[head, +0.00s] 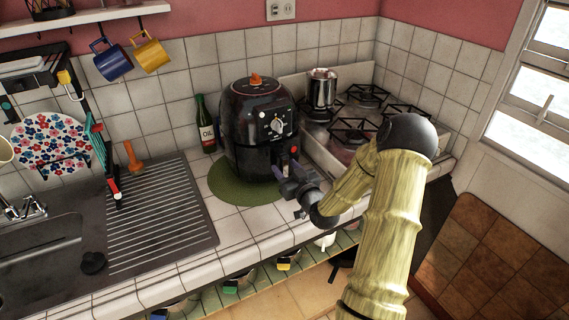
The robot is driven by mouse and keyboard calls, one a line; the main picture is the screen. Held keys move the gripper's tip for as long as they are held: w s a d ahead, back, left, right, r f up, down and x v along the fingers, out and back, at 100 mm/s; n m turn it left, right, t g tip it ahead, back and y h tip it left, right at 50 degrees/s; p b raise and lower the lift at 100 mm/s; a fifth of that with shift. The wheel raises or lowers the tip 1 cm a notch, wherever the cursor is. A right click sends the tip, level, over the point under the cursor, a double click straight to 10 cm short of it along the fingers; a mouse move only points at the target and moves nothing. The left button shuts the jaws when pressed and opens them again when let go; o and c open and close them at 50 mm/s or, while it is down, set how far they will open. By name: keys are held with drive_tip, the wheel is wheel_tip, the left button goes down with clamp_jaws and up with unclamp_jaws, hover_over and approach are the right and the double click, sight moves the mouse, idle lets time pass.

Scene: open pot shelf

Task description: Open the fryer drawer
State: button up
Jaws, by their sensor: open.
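The black air fryer (260,125) stands upright on a round green mat (228,190) on the tiled counter. Its front, with a dial and small buttons, faces toward the lower right. The fryer drawer (256,166) is the lower front part and looks closed. A red spot (294,151) shows at its front, near the handle, which is partly hidden. My gripper (284,178) is open and empty, just in front of the drawer at handle height. I cannot tell whether its fingers touch the handle or are around it.
A gas stove (350,132) with a steel pot (322,88) is right of the fryer. An oil bottle (204,124) stands behind left. The ridged drainboard (160,215) and sink lie left. Mugs (150,52) hang above. Some counter (245,222) in front is clear.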

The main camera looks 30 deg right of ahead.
drive_tip(key=shift+w, duration=0.9)
clamp_jaws()
